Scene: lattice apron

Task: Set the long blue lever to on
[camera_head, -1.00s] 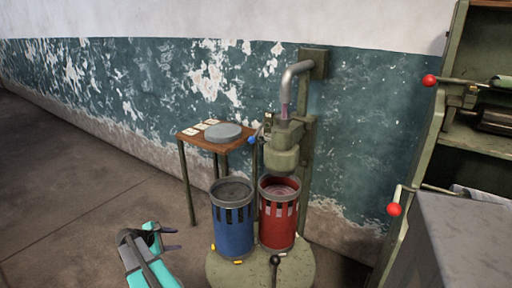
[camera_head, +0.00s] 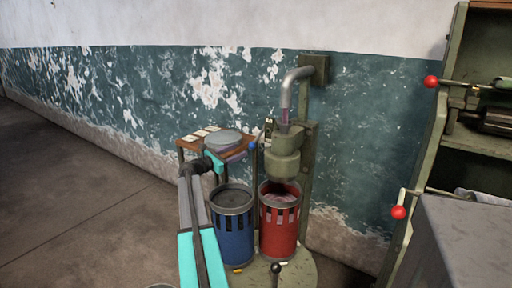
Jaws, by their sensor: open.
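The long blue lever shows as a blue knob (camera_head: 253,145) at the left of the green machine head (camera_head: 284,158). Its rod is thin and hard to make out, and I cannot read its setting. My gripper (camera_head: 240,154) is open, with dark purple fingers beyond a cyan body. In the picture its fingertips are just left of the blue knob, in front of the small table. I cannot tell whether they touch the knob.
A blue bin (camera_head: 233,228) and a red bin (camera_head: 279,220) stand on a round green base (camera_head: 300,270). A small wooden table (camera_head: 190,142) holds a grey disc (camera_head: 222,138) and cards. Red-knobbed levers (camera_head: 431,81) are at right, by a grey box (camera_head: 465,245).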

